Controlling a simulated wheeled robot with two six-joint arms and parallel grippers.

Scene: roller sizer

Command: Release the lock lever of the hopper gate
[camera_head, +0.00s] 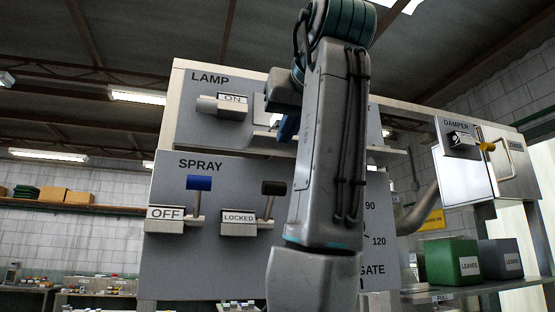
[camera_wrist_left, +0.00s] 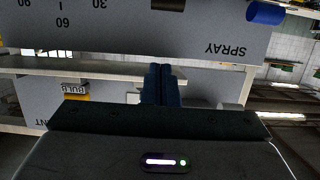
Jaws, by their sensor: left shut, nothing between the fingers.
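The lock lever has a black handle (camera_head: 274,188) that stands up from a bracket marked LOCKED (camera_head: 239,223) on the grey panel. The gate scale (camera_head: 378,222), with 90, 120 and the word GATE, is partly hidden behind my arm. In the left wrist view, which is upside down, the black handle (camera_wrist_left: 168,4) is cut by the top edge. My left gripper (camera_head: 288,128) is above and apart from the lever, near the shelf under the upper panel. Its blue fingers (camera_wrist_left: 162,85) are together and empty. My right gripper is out of view.
A blue-handled SPRAY lever (camera_head: 199,183), marked OFF, stands left of the lock lever. Above is the LAMP lever (camera_head: 222,106), marked ON. A ledge (camera_head: 215,150) juts between the panels. A DAMPER box (camera_head: 459,138) and a green LEAVES bin (camera_head: 451,263) are at right.

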